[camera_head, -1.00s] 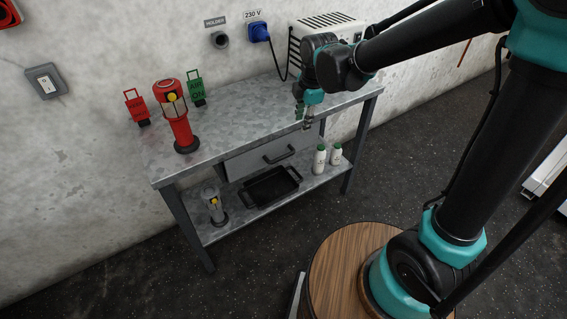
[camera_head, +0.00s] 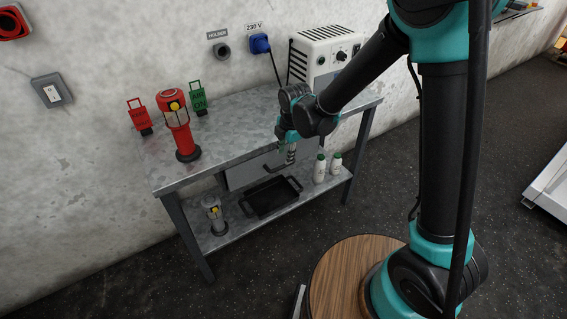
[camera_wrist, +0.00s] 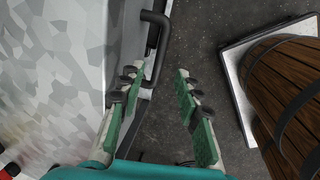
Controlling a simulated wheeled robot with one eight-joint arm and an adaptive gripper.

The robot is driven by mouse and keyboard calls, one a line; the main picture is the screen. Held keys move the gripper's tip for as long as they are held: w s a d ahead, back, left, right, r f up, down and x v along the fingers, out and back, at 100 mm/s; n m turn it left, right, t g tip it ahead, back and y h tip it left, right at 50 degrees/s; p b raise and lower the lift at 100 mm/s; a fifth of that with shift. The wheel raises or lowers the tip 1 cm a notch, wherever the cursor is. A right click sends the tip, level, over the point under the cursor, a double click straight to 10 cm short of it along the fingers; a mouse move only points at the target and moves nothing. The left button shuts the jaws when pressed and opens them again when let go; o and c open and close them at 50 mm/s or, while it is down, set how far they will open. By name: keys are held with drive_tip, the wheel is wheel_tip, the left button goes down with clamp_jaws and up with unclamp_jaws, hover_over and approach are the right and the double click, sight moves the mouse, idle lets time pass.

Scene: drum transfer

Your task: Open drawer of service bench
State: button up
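The service bench (camera_head: 226,123) has a grey metal top and one drawer (camera_head: 243,172) under it, which looks closed. The black bar handle (camera_wrist: 158,45) shows in the wrist view; in the head view my gripper largely covers it. My gripper (camera_head: 291,160) points down in front of the drawer. In the wrist view my gripper (camera_wrist: 160,70) is open, its green-padded fingers apart. The handle lies between the fingertips in the picture, nearer the left finger; I cannot tell whether they touch.
A red lantern (camera_head: 177,125) and red and green tags stand on the bench top, with a white power unit (camera_head: 325,55) behind. The lower shelf holds a black tray (camera_head: 270,197), a grey lantern (camera_head: 214,216) and two white bottles (camera_head: 320,168). A wooden barrel (camera_wrist: 278,75) stands right.

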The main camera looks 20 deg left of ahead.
sight(283, 165)
drive_tip(key=shift+w+a+f, duration=0.15)
drive_tip(key=shift+f, duration=0.85)
drive_tip(key=shift+w+a+f, duration=0.1)
drive_tip(key=shift+a+f, duration=0.05)
drive_tip(key=shift+f, duration=0.8)
drive_tip(key=shift+w+a+f, duration=0.15)
drive_tip(key=shift+f, duration=0.85)
clamp_jaws()
